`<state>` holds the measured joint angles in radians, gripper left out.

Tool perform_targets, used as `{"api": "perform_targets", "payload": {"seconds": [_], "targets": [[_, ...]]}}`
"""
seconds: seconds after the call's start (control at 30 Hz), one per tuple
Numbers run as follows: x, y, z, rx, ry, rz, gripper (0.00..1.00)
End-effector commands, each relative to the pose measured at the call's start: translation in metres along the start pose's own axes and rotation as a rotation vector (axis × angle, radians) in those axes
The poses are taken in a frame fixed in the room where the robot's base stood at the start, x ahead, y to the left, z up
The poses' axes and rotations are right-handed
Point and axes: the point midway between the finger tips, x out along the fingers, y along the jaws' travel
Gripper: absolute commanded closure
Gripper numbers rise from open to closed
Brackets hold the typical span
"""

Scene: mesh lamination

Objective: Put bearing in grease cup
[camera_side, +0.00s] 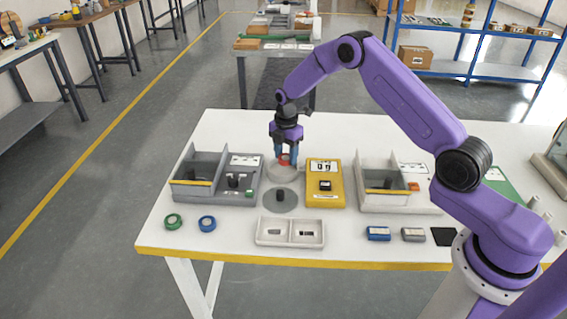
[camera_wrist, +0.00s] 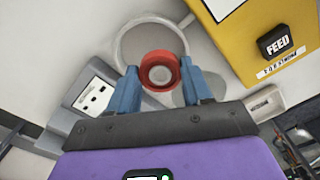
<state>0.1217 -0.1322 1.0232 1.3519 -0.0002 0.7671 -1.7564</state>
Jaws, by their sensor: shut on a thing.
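The bearing, a red ring with a grey centre (camera_wrist: 159,72), is pinched between the two blue fingers of my gripper (camera_wrist: 161,80) in the wrist view. In the side view the red bearing (camera_side: 284,160) shows at the fingertips of my gripper (camera_side: 287,156), which points downward. The grease cup, a pale round dish (camera_side: 283,174), is directly below it on the table. In the wrist view the cup's rim (camera_wrist: 117,45) shows as a pale ring beyond the bearing. I cannot tell whether bearing and cup touch.
A yellow box (camera_side: 334,186) with a FEED button stands close right of the cup. A grey divided fixture (camera_side: 190,188) is left, a pale one (camera_side: 372,200) right. A grey disc with a black post (camera_side: 280,196) lies in front. Green (camera_side: 173,222) and blue (camera_side: 207,224) rings lie front left.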

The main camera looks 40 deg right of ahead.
Motion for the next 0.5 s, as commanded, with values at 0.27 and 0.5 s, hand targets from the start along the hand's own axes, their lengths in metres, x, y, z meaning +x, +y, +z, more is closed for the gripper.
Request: {"api": "perform_targets", "payload": {"seconds": [0.27,0.5], "targets": [[0.014,0.011,0.002,-0.001,0.000,0.001,0.82],[0.042,0.012,0.002,-0.001,0.000,0.000,0.82]]}}
